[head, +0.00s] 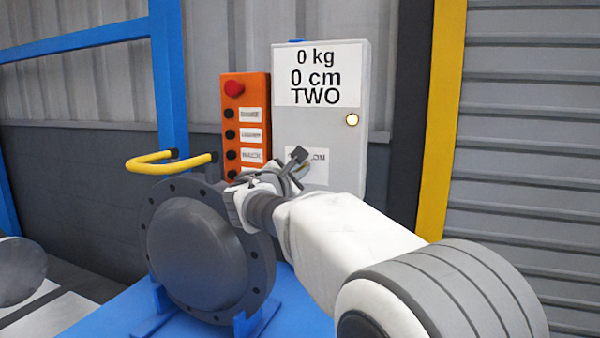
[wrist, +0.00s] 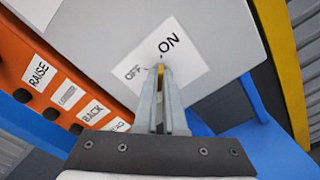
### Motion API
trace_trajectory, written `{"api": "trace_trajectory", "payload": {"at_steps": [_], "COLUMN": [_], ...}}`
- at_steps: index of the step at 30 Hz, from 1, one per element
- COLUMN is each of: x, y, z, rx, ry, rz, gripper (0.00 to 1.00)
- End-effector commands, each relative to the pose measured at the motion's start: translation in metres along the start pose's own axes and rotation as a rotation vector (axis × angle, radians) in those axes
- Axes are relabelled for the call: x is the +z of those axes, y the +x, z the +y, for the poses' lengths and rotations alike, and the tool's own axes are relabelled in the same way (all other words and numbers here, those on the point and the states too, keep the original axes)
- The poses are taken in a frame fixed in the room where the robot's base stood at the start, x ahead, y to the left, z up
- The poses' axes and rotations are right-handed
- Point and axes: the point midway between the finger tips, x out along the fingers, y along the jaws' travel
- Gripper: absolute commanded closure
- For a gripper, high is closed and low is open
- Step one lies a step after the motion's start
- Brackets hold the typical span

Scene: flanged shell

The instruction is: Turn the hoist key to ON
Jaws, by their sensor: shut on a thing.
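The hoist key (wrist: 160,68) shows in the wrist view as a small yellow piece between my fingertips. My gripper (wrist: 161,82) is shut on it, and the fingers hide most of it. The white label (wrist: 185,72) around it reads OFF on the left and ON at the upper right. I cannot tell exactly which way the key points. In the head view my gripper (head: 301,160) is at the lower face of the grey control box (head: 290,128). The box's display (head: 318,76) reads 0 kg, 0 cm, TWO.
An orange button box (head: 246,90) with a red knob (head: 234,88) stands left of the control box. A grey flanged shell (head: 200,255) and a yellow handle (head: 147,163) are close at my arm's left.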

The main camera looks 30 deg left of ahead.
Motion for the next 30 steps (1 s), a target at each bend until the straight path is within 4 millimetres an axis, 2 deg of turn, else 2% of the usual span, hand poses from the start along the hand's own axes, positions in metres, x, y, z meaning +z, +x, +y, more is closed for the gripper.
{"api": "trace_trajectory", "payload": {"at_steps": [6, 7, 9, 12, 23, 26, 30], "x": [0.000, 0.000, 0.000, 0.000, 0.000, -0.001, 0.000], "y": [0.000, 0.000, 0.000, 0.000, -0.005, -0.015, -0.042], "z": [0.000, 0.000, 0.000, 0.000, 0.000, 0.001, 0.002], "rx": [0.000, 0.000, 0.000, 0.000, 0.000, 0.001, 0.002], "ry": [-0.001, -0.001, -0.001, -0.001, -0.002, -0.003, -0.001], "rz": [0.001, 0.001, 0.001, 0.001, 0.001, 0.003, 0.004], "gripper": [1.00, 0.89, 0.76, 0.62, 0.62, 0.62, 0.62]}}
